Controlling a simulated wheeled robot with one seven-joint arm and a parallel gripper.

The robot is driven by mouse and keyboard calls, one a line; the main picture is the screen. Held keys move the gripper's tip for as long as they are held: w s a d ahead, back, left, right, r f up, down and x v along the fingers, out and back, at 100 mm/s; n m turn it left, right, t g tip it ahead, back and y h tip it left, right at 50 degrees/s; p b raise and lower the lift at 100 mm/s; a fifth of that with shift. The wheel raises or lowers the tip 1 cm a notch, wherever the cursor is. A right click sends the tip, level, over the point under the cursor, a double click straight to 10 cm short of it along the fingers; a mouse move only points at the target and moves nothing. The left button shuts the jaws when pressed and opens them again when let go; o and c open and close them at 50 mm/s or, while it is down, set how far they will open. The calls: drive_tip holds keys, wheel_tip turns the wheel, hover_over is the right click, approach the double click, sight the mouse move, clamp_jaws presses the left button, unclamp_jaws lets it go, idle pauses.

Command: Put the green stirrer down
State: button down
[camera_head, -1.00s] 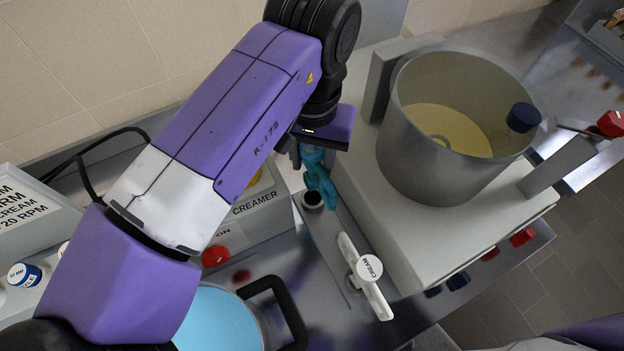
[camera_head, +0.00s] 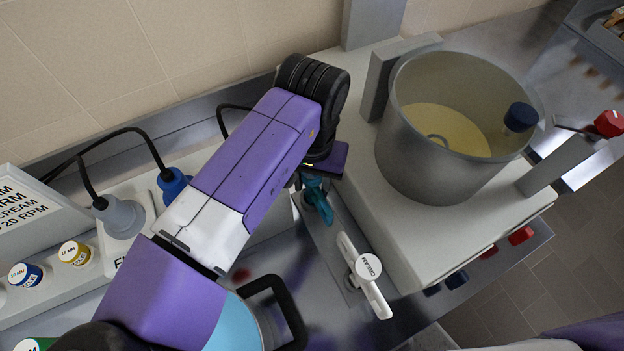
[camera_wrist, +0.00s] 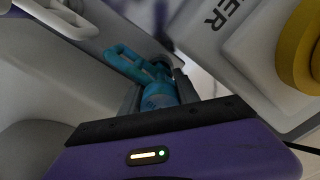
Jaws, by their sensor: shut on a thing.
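The green stirrer (camera_head: 318,204) looks teal, with a looped lower part. My gripper (camera_head: 312,181) is shut on it, just left of the grey machine block. In the wrist view, the stirrer (camera_wrist: 158,90) sits between the grey fingers of my gripper (camera_wrist: 158,97), its looped end pointing up and left. In the head view it hangs over the far end of a narrow metal strip (camera_head: 328,238). I cannot tell whether its tip touches anything below.
A large grey pot (camera_head: 440,170) with yellow contents stands at right. A white handle marked CREAM (camera_head: 366,272) lies near the stirrer. Capped jars (camera_head: 75,254) and cabled plugs (camera_head: 122,217) are at left.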

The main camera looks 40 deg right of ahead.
drive_tip(key=c, duration=0.9)
unclamp_jaws()
drive_tip(key=shift+f, duration=0.1)
wheel_tip(320, 180, up, 12)
drive_tip(key=shift+r, duration=0.15)
